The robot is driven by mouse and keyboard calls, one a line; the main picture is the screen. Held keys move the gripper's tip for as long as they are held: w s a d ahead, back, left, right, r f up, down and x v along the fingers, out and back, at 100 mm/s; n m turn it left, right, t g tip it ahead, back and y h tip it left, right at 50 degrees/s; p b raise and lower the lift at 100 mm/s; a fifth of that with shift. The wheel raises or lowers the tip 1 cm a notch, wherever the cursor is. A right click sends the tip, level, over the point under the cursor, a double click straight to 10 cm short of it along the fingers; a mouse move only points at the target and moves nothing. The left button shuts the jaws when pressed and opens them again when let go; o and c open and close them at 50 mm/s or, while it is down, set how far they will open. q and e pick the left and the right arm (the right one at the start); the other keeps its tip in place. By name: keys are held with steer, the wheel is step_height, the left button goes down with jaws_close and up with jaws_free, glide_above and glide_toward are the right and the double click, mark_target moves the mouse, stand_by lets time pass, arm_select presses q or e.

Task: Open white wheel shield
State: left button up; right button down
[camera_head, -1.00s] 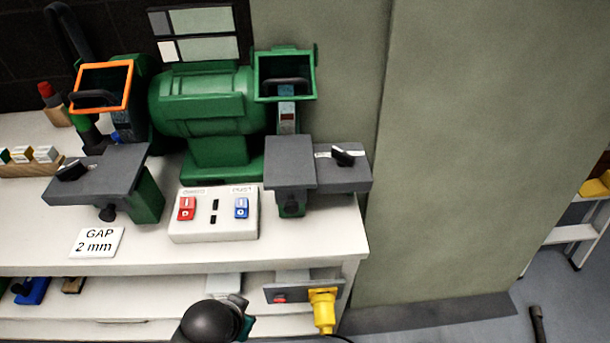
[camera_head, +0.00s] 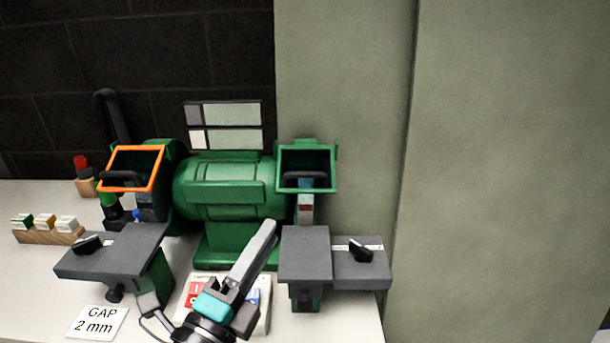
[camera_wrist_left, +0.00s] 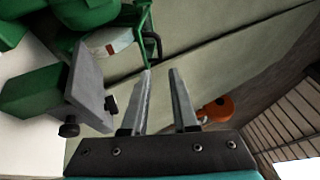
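A green bench grinder (camera_head: 228,190) stands on a white bench. Its right wheel guard carries a green-framed shield (camera_head: 306,168) with a dark handle. The wheel below that shield looks pale with a red mark, and in the left wrist view the pale wheel (camera_wrist_left: 112,46) sits beside the grey tool rest. The left guard carries an orange-framed shield (camera_head: 133,168). My left gripper (camera_head: 268,232) is in front of the grinder, left of the right tool rest and below the green shield, touching neither. Its fingers (camera_wrist_left: 161,72) are apart and empty. My right gripper is out of view.
Grey tool rests (camera_head: 305,254) and (camera_head: 112,250) jut forward on either side. My left arm partly hides the switch box (camera_head: 195,290). A "GAP 2 mm" card (camera_head: 98,322) lies at the front left. A green-grey wall (camera_head: 345,120) stands behind and to the right.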

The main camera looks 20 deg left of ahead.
mark_target(303, 177)
arm_select(q)
steer(key=p+x, duration=0.3)
steer(key=x, duration=1)
steer(key=shift+r+p, duration=0.1)
steer(key=shift+p, duration=0.2)
steer(key=shift+x, duration=1)
jaws_close()
stand_by(0.3)
